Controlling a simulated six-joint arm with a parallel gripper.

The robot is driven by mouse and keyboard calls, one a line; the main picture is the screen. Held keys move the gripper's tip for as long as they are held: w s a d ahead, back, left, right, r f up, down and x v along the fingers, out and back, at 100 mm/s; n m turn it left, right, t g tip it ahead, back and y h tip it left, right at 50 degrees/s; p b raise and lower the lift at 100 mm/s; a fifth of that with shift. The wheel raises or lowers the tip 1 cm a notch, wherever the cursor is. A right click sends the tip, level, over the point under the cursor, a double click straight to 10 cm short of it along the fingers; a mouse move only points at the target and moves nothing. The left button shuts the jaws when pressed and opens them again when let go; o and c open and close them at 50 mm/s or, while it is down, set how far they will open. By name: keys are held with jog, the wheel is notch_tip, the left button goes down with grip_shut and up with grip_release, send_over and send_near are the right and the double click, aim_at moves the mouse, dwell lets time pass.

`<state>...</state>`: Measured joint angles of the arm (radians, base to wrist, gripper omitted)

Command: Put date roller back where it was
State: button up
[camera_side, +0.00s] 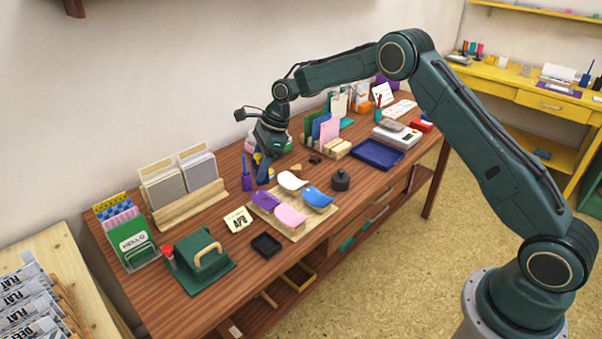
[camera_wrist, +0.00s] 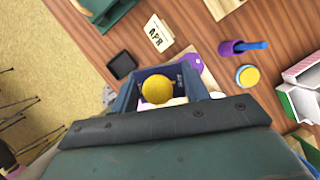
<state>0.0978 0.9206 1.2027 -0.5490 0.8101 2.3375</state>
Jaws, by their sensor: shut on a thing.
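My gripper (camera_side: 264,180) is low over the bench, just behind the wooden tray with the coloured pads (camera_side: 325,213). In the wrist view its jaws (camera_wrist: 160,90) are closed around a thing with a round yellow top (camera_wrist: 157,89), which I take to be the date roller. Its lower part is hidden by the jaws, and I cannot tell whether it touches the bench. On the tray are a purple pad (camera_side: 265,200), a white pad (camera_side: 291,181), a pink pad (camera_side: 290,215) and a blue pad (camera_side: 317,197).
A purple holder (camera_side: 246,183) stands close left of my gripper. A yellow-topped round thing (camera_wrist: 248,76) is near it. A black knobbed stamp (camera_side: 341,180), an APR card (camera_side: 238,220), a small black tray (camera_side: 266,245) and a green press (camera_side: 198,265) surround the pad tray.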

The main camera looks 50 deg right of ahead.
jog(key=s+a+r+n+g, duration=0.2)
jog(key=s+a+r+n, duration=0.3)
jog(key=s+a+r, duration=0.3)
notch_tip(320, 180, down, 16)
jog(key=shift+s+d, duration=0.45)
jog(key=shift+f+y, duration=0.2)
jog(key=shift+y, duration=0.1)
jog(key=shift+f, duration=2.05)
jog(key=shift+f, duration=0.1)
jog(key=o, duration=1)
jog(key=v, duration=1.2)
jog(key=shift+s, duration=0.15)
